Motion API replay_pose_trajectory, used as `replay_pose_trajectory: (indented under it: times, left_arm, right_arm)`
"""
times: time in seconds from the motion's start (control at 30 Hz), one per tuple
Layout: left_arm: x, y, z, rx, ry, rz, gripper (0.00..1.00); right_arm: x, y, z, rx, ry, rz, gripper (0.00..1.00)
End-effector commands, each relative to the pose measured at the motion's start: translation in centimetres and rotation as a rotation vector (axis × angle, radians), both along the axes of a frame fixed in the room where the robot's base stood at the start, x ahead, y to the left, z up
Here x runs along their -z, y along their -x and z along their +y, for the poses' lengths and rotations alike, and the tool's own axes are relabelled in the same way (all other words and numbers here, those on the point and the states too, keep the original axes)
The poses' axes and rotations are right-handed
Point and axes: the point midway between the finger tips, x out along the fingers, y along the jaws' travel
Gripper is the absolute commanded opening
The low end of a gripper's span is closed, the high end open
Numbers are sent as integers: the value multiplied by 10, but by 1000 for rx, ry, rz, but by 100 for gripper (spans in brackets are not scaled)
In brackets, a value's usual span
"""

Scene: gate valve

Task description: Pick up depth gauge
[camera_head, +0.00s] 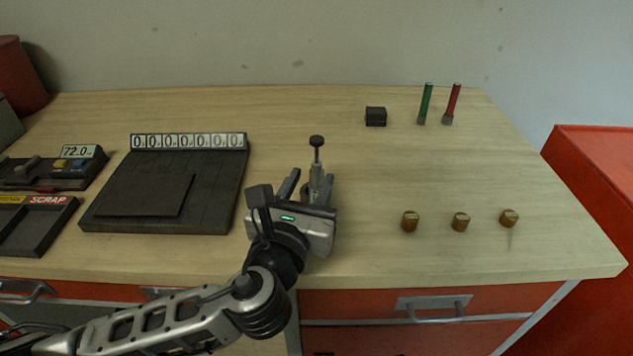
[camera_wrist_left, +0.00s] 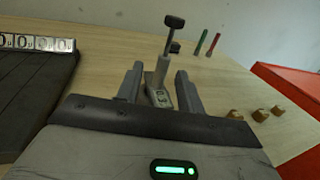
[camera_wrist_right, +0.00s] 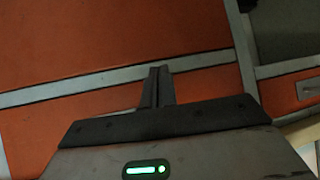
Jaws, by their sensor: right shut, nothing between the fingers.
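The depth gauge (camera_head: 317,160), a grey stand with a thin stem and a round black knob on top, stands upright on the wooden bench right of the dark plate. My left gripper (camera_head: 310,183) is open, with one finger on each side of the gauge's lower part. In the left wrist view the gauge (camera_wrist_left: 163,68) stands between the spread fingers, and gaps show on both sides. My right gripper (camera_wrist_right: 157,86) is shut and empty in the right wrist view, in front of orange-red cabinet fronts. It does not show in the head view.
Three brass pieces (camera_head: 460,222) sit at the right front. A black block (camera_head: 375,117), a green-handled tool (camera_head: 426,104) and a red-handled tool (camera_head: 453,104) are behind. The dark plate (camera_head: 215,190) with a digit strip and a SCRAP tray (camera_head: 40,232) are left. The bench's centre right is clear.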

Motion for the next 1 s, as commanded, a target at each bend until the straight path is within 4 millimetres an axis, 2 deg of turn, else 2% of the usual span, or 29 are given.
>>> replay_pose_trajectory:
  times: [0.07, 0.2, 0.5, 0.53, 0.63, 0.67, 1.0]
  left_arm:
    - [-6, -13, -6, 0, 0, -3, 37]
    - [-4, -29, -11, 0, -2, -1, 37]
    - [-3, -34, -12, 1, 0, 0, 37]
    - [-3, -34, -12, 1, 0, 0, 32]
    - [-3, -34, -12, 1, 0, 1, 4]
    - [-3, -34, -12, 1, 0, 1, 0]
    - [-5, -34, -12, 1, 1, -2, 0]
  right_arm:
    - [-5, 0, 0, 2, 0, 0, 0]
    - [-5, -1, -1, 6, -1, -2, 0]
    - [-6, -3, -1, 8, 0, -6, 0]
    - [-6, -3, -1, 8, 0, -6, 0]
    - [-6, -3, -1, 8, 0, -6, 0]
    - [-6, -3, -1, 8, 0, -6, 0]
    - [-5, -3, 0, 7, -2, -4, 0]
